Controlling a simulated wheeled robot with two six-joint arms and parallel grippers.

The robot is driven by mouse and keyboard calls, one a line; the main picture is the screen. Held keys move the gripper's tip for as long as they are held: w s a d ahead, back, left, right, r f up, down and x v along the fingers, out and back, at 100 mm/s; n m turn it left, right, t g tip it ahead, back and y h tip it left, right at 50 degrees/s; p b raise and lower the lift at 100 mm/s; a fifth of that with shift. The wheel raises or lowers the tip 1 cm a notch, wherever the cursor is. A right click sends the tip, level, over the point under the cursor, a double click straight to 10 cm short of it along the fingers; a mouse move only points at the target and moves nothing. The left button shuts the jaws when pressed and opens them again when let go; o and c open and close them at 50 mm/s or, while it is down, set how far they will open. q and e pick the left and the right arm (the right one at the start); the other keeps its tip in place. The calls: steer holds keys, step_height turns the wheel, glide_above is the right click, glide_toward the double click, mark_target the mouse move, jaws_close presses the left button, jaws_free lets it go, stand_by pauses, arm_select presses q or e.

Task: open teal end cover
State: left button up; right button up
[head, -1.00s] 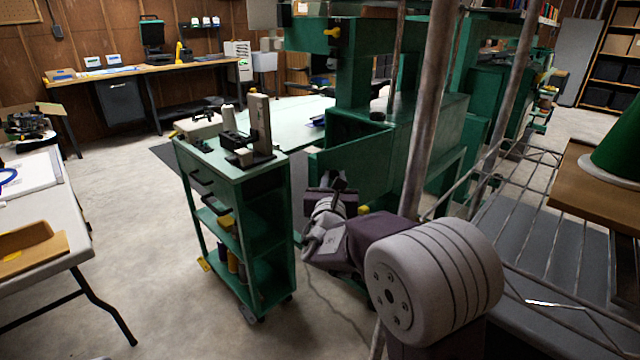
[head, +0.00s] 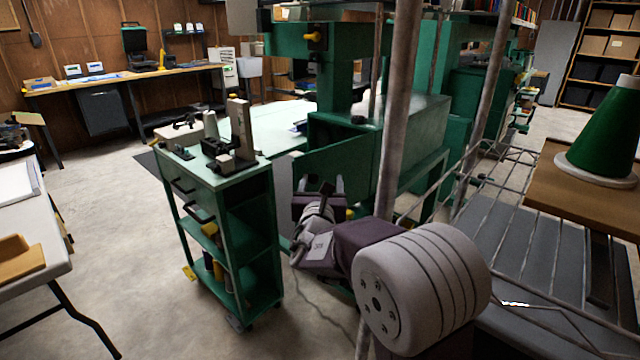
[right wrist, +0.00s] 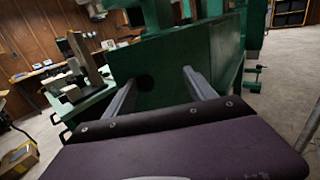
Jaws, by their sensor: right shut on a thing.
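The teal end cover (head: 345,160) is a flat panel on the teal machine. It stands swung out at an angle, with its left edge away from the machine body and a gap showing above and behind it. My right gripper (head: 330,187) is at the cover's lower left part, shut on it. In the right wrist view the two grey fingers (right wrist: 160,92) reach to the cover (right wrist: 175,65), which fills the space between and beyond them. The exact contact is hard to see. My left gripper is not in view.
A teal cart (head: 225,175) with drawers and shelves stands close left of the cover. A wire rack (head: 540,260) and its upright poles stand at the right. A green cone (head: 605,135) sits on a brown board. Floor at the left of the cart is clear.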

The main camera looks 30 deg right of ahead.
steer(key=shift+s+d+r, duration=0.1)
steer(key=shift+d, duration=0.1)
steer(key=p+v, duration=0.1)
steer(key=v, duration=0.8)
steer(key=shift+a, duration=0.25)
